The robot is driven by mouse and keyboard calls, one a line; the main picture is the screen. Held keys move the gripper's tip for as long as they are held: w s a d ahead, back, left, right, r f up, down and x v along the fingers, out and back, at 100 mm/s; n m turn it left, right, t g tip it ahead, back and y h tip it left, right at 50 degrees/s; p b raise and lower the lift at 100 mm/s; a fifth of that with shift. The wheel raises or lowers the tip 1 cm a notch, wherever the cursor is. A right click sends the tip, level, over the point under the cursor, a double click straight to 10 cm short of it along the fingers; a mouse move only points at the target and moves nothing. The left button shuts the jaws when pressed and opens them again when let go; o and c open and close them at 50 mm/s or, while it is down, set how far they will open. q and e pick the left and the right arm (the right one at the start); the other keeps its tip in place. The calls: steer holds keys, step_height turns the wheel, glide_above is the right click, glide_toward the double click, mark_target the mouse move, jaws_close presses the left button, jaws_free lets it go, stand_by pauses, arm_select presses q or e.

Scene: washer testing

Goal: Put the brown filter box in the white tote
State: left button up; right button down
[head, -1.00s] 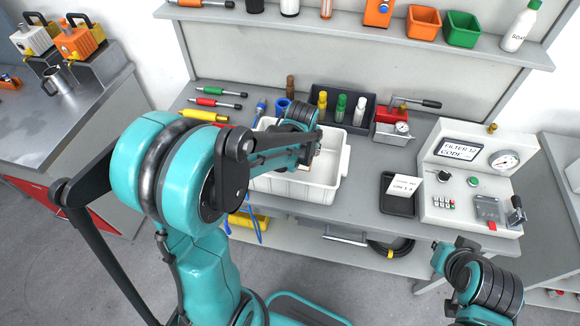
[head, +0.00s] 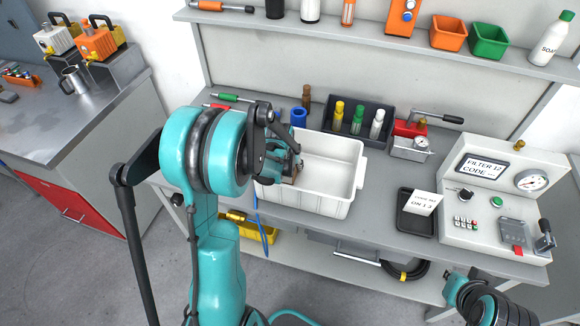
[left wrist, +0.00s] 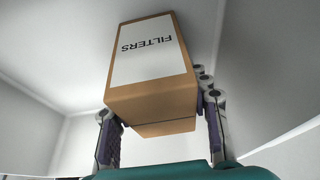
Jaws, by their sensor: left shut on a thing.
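The brown filter box (left wrist: 152,75) fills the middle of the left wrist view, with a white label reading FILTERS upside down. My left gripper (left wrist: 160,132) is shut on it, one finger on each side. In the head view my left gripper (head: 285,160) is at the left end of the white tote (head: 318,203), and the box is mostly hidden there. White tote walls surround the box in the wrist view; whether it touches the floor I cannot tell. My right gripper (head: 455,288) is at the lower right, and its fingers are not clear.
A dark bin (head: 347,124) with several bottles stands behind the tote. A black tray (head: 415,222) with a card and a test panel (head: 493,195) stand to the right. A red-topped device (head: 410,140) is behind. The tote's right half is empty.

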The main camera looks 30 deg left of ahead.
arm_select(q)
steer(key=shift+r, duration=0.15)
steer(key=o, duration=1.2)
steer(key=shift+f, duration=0.2)
steer(key=shift+o, duration=0.2)
